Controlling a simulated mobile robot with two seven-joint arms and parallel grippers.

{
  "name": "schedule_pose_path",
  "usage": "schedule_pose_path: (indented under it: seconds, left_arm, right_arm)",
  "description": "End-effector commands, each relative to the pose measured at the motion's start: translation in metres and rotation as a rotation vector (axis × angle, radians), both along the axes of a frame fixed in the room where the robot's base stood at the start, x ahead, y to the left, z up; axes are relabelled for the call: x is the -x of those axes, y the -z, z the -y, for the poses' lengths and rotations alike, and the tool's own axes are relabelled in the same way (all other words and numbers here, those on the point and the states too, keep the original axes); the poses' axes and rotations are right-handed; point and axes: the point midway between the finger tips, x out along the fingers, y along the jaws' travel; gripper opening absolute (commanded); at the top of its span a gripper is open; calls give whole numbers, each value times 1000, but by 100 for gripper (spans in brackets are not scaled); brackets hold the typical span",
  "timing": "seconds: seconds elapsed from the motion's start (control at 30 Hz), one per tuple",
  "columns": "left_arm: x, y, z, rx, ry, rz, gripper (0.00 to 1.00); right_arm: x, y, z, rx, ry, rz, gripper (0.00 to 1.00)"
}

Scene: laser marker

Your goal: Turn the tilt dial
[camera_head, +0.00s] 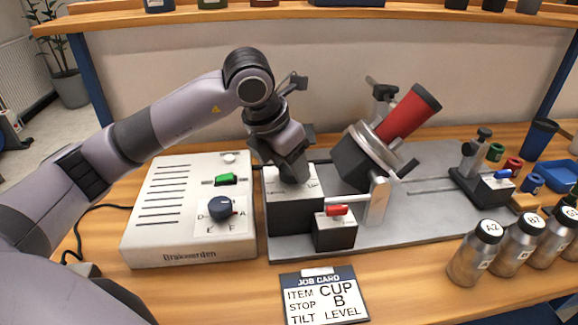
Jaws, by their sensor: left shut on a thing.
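My left gripper (292,170) reaches down onto the top of a dark block with a pale labelled top (295,212). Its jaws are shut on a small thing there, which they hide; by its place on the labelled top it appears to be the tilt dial. The red cup (408,115) sits tilted in the round holder (375,142), leaning up to the right. The job card (323,296) on the bench reads item cup, stop B, tilt level. My right gripper is not in view.
A white control box (160,245) with a green switch (227,179) and dark dial (220,207) stands left. A sliding stop (480,170) and steel bottles (478,258) are right. The grey plate's middle is clear.

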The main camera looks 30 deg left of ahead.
Motion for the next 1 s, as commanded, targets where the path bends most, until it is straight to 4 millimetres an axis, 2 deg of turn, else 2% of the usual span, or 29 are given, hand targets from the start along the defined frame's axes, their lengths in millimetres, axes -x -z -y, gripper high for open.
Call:
schedule_pose_path:
  seconds: [0.63, 1.0]
  left_arm:
    - [0, 0, 4, 1, -615, 1, 20]
    - [-1, -4, 6, -2, -968, -1, 20]
  right_arm:
    - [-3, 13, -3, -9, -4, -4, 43]
    - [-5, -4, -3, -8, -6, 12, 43]
